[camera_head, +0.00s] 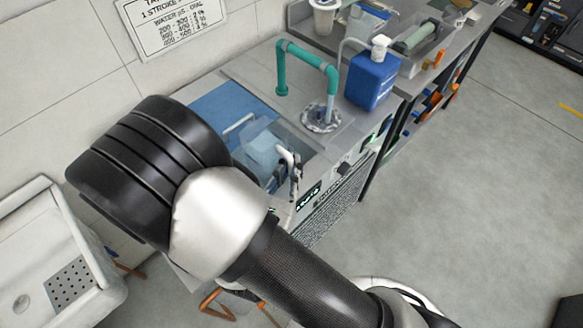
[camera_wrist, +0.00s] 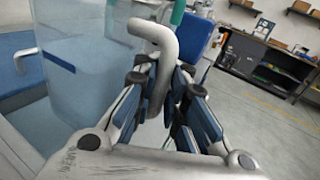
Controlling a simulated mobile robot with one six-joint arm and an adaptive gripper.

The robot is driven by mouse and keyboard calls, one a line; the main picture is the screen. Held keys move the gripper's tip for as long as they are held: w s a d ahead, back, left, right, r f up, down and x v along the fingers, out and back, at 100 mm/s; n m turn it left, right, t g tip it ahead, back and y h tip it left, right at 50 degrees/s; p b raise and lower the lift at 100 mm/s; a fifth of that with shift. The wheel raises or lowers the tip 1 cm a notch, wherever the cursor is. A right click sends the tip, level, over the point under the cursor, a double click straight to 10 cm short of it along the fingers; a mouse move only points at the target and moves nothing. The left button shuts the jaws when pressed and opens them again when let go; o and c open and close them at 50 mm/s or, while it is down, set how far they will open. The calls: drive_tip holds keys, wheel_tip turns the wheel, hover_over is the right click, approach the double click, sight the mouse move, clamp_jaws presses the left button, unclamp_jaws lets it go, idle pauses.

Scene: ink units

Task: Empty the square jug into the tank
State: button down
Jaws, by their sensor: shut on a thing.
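The square jug (camera_head: 259,150) is clear, with a pale blue tint and a grey bent handle (camera_wrist: 157,42). My gripper (camera_wrist: 164,88) is shut on this handle. In the wrist view the jug's clear wall (camera_wrist: 85,80) fills the left side. In the head view my gripper (camera_head: 281,172) and the jug are over the front part of the counter unit, partly hidden by my arm. What looks like the tank (camera_head: 222,102), a blue square area in the unit's top, lies just behind the jug. I cannot tell how much the jug holds or whether it is tilted.
A green pipe tap (camera_head: 308,55) stands right of the blue area. A blue canister (camera_head: 371,80) with a white cap stands further right. A white sink (camera_head: 45,255) is at the lower left. The grey floor (camera_head: 480,170) at right is clear.

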sight(289, 154)
drive_tip(key=shift+s+d+r+n+g, duration=0.2)
drive_tip(key=shift+r+n, duration=0.2)
drive_tip(key=shift+r, duration=0.15)
drive_tip(key=shift+s+d+r+n+g, duration=0.1)
drive_tip(key=shift+r+n+g, duration=0.1)
drive_tip(key=shift+r+n, duration=0.3)
drive_tip(key=shift+r+p, duration=0.25)
drive_tip(key=shift+p, duration=0.7)
drive_tip(key=shift+r+n+g+p, duration=0.6)
drive_tip(key=shift+r+n+p, duration=0.15)
drive_tip(key=shift+p, duration=1.35)
drive_tip(key=shift+r+n+g+p, duration=0.65)
drive_tip(key=shift+n+p, duration=0.4)
drive_tip(key=shift+p, duration=1.65)
drive_tip(key=shift+w+a+r+n+g+h+p, duration=0.45)
drive_tip(key=shift+n+p, duration=0.35)
drive_tip(key=shift+p, duration=1.5)
drive_tip(key=shift+a+g+p, duration=0.1)
drive_tip(key=shift+g+p, duration=0.2)
drive_tip(key=shift+p, duration=0.1)
